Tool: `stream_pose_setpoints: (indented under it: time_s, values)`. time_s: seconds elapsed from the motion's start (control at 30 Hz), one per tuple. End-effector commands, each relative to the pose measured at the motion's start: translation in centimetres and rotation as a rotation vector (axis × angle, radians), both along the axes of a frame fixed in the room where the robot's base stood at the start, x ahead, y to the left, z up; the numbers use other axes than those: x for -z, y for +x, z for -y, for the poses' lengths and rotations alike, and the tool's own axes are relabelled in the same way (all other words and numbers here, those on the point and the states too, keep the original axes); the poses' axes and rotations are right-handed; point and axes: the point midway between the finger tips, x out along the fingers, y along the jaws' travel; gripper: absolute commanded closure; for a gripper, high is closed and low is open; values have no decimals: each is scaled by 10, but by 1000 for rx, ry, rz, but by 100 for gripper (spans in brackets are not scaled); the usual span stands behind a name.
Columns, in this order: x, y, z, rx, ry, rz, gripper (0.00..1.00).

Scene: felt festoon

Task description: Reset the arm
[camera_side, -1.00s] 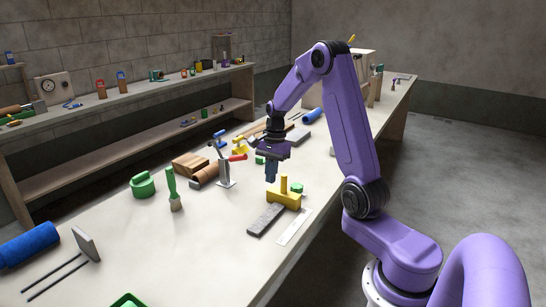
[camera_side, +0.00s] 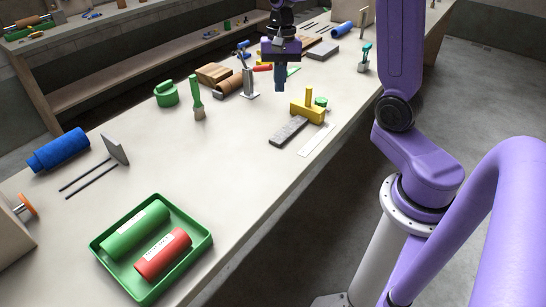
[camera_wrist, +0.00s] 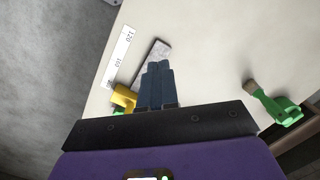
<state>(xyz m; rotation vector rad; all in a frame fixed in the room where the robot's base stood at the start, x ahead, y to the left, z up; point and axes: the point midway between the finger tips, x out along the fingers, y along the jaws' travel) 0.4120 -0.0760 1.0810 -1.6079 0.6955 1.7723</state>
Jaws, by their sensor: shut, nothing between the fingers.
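My gripper (camera_side: 280,85) is above the workbench (camera_side: 235,150) in the side view, its fingers pointing down and shut with nothing between them. In the wrist view the blue-grey fingers (camera_wrist: 158,75) are side by side and cover part of a grey stone bar. A yellow tool (camera_side: 308,110) stands on the bench below and to the right of my gripper. The grey bar (camera_side: 289,131) and a white ruler (camera_side: 316,139) lie in front of it. The wrist view also shows the ruler (camera_wrist: 119,55) and a green-handled brush (camera_wrist: 270,102).
A green tray (camera_side: 205,252) with a green and a red roll sits at the near end. The brush (camera_side: 197,98), a metal stand (camera_side: 249,85), a green tape dispenser (camera_side: 166,94) and a wood block (camera_side: 214,73) stand left of my gripper. The near middle of the bench is clear.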

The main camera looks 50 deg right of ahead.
Motion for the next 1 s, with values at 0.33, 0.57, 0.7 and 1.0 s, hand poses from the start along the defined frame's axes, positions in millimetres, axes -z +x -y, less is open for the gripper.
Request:
stream_pose_setpoints:
  time_s: [0.33, 0.57, 0.7, 1.0]
  values:
    - [-3, -58, -77, -576, -17, 48, 100]
    - [-3, -108, -109, -954, -24, 80, 100]
    - [-1, -141, -122, -1183, -24, 102, 100]
    - [5, -210, -132, -1668, -21, 146, 100]
